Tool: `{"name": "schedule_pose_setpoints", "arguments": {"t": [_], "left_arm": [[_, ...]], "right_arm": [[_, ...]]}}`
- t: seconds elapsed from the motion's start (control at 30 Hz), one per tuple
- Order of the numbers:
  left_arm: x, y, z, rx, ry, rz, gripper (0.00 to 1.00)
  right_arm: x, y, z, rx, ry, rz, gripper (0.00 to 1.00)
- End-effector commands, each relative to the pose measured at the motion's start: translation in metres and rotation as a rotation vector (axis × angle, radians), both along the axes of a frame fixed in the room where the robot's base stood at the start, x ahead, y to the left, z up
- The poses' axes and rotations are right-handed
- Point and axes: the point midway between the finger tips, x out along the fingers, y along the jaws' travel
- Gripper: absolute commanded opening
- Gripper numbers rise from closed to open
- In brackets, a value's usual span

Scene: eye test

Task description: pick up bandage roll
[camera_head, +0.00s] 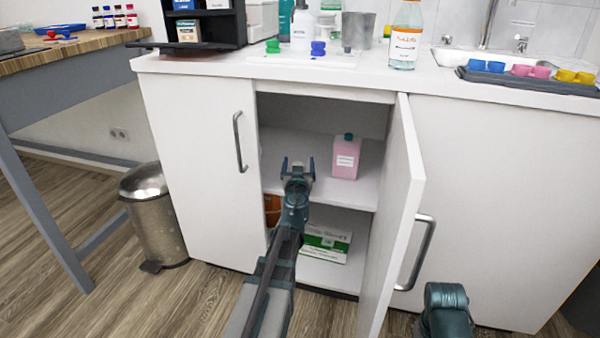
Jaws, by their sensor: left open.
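My left gripper (298,166) is open and empty, with its two fingers apart and pointing into the open cabinet above its upper shelf (285,150). A pink bottle (345,158) with a dark green cap and white label stands upright on that shelf, to the right of the gripper and apart from it. I cannot make out a bandage roll in this view. My left arm hides part of the cabinet's inside. My right gripper is not in view; only a link of my right arm shows at the lower right.
The cabinet door (402,215) stands open on the right, close to my left arm. A white and green box (327,243) and an orange-brown item (272,208) are on the lower shelf. Bottles and colored cups stand on the counter (440,85). A metal bin (153,215) stands left.

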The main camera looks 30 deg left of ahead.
Motion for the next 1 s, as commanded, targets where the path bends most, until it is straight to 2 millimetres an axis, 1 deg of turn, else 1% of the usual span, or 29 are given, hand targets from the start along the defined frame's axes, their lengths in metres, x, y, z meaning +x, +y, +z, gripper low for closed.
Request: {"name": "schedule_pose_setpoints", "arguments": {"t": [0.03,0.23,0.27,0.3,0.37,0.4,0.47,0.5,0.57,0.6,0.73,1.0], "left_arm": [[0.0040,0.0031,-0.0001,0.000,0.000,0.001,0.86],[0.0032,0.0030,-0.0001,0.000,0.000,0.000,0.86],[0.0032,0.0030,-0.0001,0.000,0.000,0.000,0.85],[0.0032,0.0030,-0.0001,0.000,0.000,0.000,0.78],[0.0032,0.0030,-0.0001,0.000,0.000,0.000,0.67],[0.0032,0.0029,-0.0001,0.000,0.000,0.000,0.59],[0.0031,0.0028,-0.0001,0.000,0.000,0.000,0.49],[0.0031,0.0028,-0.0001,0.000,0.000,0.000,0.41],[0.0031,0.0028,-0.0001,0.000,0.000,0.000,0.31],[0.0031,0.0028,-0.0001,0.000,0.000,0.000,0.23],[0.0031,0.0028,-0.0001,0.000,0.000,0.000,0.00],[0.0032,0.0027,0.0008,0.000,0.000,0.000,0.00]], "right_arm": [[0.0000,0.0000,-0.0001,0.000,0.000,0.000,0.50],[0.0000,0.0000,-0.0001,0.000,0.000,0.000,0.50],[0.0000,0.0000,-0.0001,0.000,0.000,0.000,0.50],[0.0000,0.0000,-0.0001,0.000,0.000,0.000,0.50],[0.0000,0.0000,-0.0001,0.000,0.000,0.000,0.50],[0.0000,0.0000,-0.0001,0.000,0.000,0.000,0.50],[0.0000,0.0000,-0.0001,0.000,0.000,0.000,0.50],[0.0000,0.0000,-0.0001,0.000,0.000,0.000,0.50],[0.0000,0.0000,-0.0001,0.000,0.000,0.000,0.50],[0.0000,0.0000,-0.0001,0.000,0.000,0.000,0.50],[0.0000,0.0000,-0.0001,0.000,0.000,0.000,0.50],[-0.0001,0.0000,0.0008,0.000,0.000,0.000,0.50]]}}
